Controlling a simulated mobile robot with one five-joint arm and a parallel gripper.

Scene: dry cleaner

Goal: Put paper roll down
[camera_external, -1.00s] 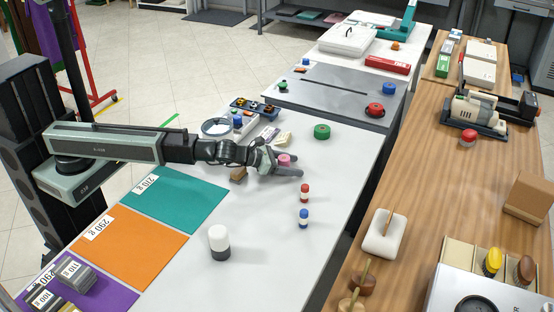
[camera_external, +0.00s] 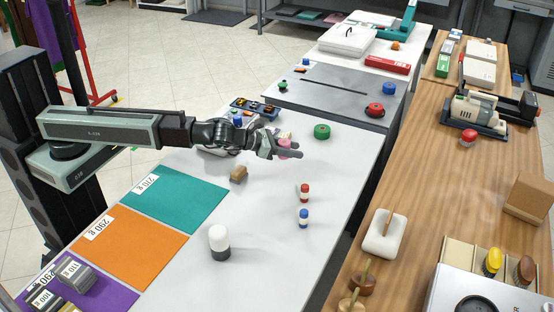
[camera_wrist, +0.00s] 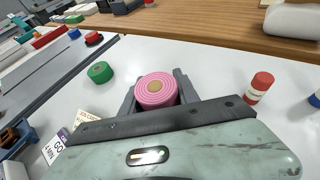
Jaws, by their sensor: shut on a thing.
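A pink paper roll (camera_wrist: 156,90) sits between the fingers of my gripper (camera_wrist: 157,100) in the wrist view, its round spiral end facing the camera. In the external view my gripper (camera_external: 288,148) is shut on the pink roll (camera_external: 285,151) over the white table (camera_external: 255,250). The roll looks held above the table top, though the exact height is hard to tell. The lower part of the roll is hidden by the fingers and the gripper body.
A green roll (camera_external: 322,131) stands just beyond my gripper. Red (camera_external: 304,192) and blue (camera_external: 303,218) small bottles stand nearer the camera. A white-and-black cylinder (camera_external: 219,242) and coloured mats (camera_external: 180,196) are at the front left.

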